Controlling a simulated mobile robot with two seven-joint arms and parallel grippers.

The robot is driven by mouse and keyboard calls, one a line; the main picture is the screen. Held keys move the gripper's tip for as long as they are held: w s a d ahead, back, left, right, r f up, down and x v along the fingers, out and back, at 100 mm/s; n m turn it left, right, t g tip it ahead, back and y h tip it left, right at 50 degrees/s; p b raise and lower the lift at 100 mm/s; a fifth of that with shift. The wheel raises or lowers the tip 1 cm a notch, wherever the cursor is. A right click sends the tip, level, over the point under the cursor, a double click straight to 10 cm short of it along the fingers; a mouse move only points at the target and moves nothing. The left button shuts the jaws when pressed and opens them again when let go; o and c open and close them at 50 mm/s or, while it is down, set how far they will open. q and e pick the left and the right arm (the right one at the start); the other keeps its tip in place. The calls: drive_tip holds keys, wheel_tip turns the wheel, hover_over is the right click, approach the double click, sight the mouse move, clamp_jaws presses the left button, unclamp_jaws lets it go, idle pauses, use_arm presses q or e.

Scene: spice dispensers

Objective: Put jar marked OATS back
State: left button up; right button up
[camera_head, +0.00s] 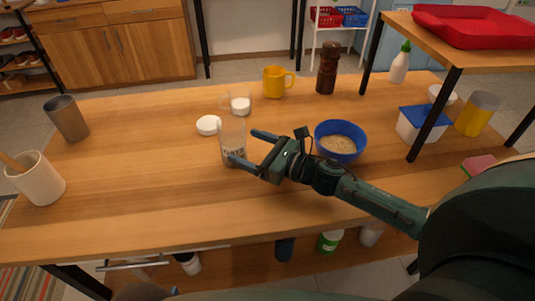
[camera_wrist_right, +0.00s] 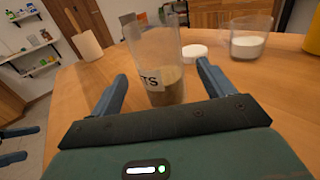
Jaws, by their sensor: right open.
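The clear jar marked OATS (camera_head: 232,150) stands upright on the wooden table, with a tan filling in its lower part. In the right wrist view the jar (camera_wrist_right: 155,60) shows part of its label, "TS". My right gripper (camera_head: 250,148) is open, with its fingers reaching to either side of the jar's lower part; I cannot tell whether either touches it. A white round lid (camera_head: 208,125) lies just behind the jar. At the left edge of the right wrist view, two dark blue bars (camera_wrist_right: 15,145) look like parts of my left gripper; its jaws are unclear.
A blue bowl of oats (camera_head: 340,142) stands right of my right gripper. Behind the jar are a glass with white contents (camera_head: 240,106), a yellow mug (camera_head: 277,82) and a brown mill (camera_head: 327,68). A metal cup (camera_head: 67,118) and utensil crock (camera_head: 37,180) stand left. The left-front table is clear.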

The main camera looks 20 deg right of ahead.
drive_tip(key=shift+v, duration=2.7)
